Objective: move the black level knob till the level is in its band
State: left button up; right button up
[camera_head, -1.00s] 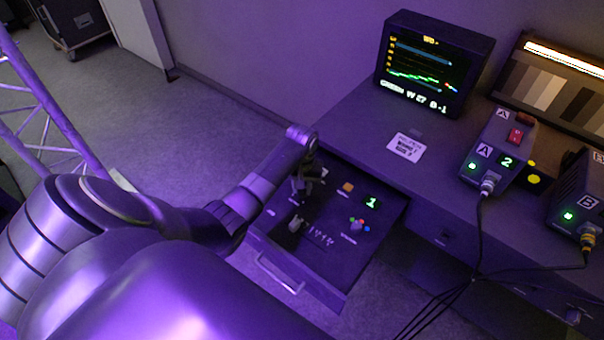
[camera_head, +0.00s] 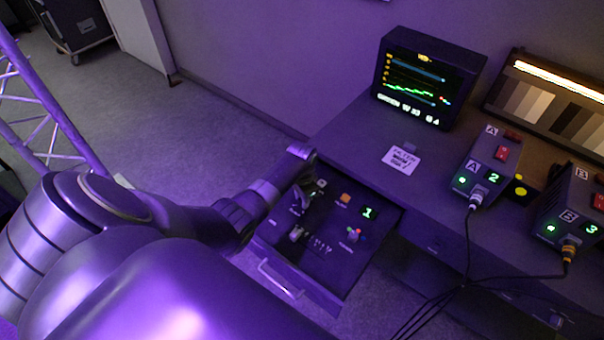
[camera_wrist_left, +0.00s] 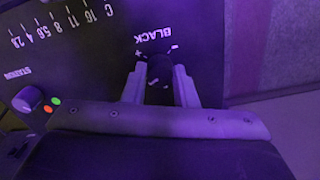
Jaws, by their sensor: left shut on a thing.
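The black level knob (camera_wrist_left: 160,73) shows dark in the left wrist view, below the printed word BLACK with plus and minus marks. My left gripper (camera_wrist_left: 160,78) has one finger on each side of the knob and is shut on it. In the head view my left gripper (camera_head: 300,198) is over the drawer panel (camera_head: 325,265), and the arm hides part of it; the knob cannot be made out there. The monitor (camera_head: 428,78) shows a green trace between two blue bands, lying close above the lower one, with W and B readings beneath. My right gripper is not in view.
The panel also carries an orange button (camera_head: 345,197), a green digit 1 (camera_head: 369,213) and a station knob (camera_wrist_left: 27,99). Boxes A (camera_head: 478,178) and B (camera_head: 570,215) with cables stand at the right. A white card (camera_head: 401,160) lies on the desk.

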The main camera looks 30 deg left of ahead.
pick_arm(q)
jog(key=shift+w+r+m, duration=0.1)
jog(key=shift+m, duration=0.4)
jog(key=o, duration=1)
notch_tip(320, 180, up, 17)
jog(key=shift+r+p, duration=0.15)
jog(key=shift+p, duration=0.15)
dwell(0.4)
